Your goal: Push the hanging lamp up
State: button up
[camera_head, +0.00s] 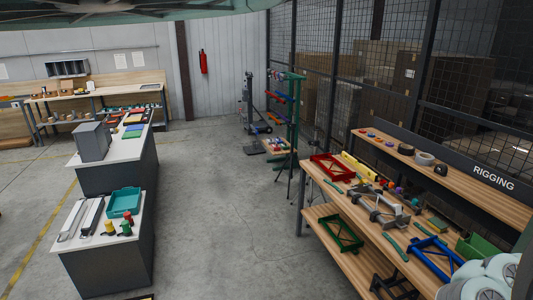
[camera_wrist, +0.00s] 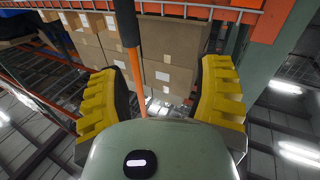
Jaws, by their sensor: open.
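No hanging lamp shows clearly in either view. A green curved, ribbed thing (camera_head: 130,10) crosses the top edge of the head view, cut off; I cannot tell whether it is the lamp. In the wrist view my gripper (camera_wrist: 162,95) is open, its two yellow ridged fingers wide apart. A thin orange rod (camera_wrist: 136,72) with a black upper part (camera_wrist: 125,22) shows between the fingers; I cannot tell whether it is near them or far behind. My gripper is out of the head view.
A workbench marked RIGGING (camera_head: 493,178) stands at the right with brackets and coloured frames. A grey cabinet (camera_head: 105,262) with a teal tray (camera_head: 124,201) stands at the left. The concrete floor between is clear. Racked cartons (camera_wrist: 158,42) and ceiling lights (camera_wrist: 298,153) show in the wrist view.

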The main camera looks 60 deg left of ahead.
jog(key=shift+w+d+m+g+h+p, duration=0.3)
jog(key=shift+w+d+m, duration=0.25)
jog(key=shift+w+d, duration=1.35)
jog(key=shift+w+d+m+g+h+p, duration=0.25)
jog(key=shift+w+d+m+g, duration=0.35)
jog(key=shift+d, duration=2.25)
jog(key=shift+w+d+m+g+h+p, duration=0.2)
jog(key=shift+w+d+m+h, duration=0.25)
jog(key=shift+w+d, duration=1.5)
jog(key=shift+s+d, duration=0.45)
grip_shut()
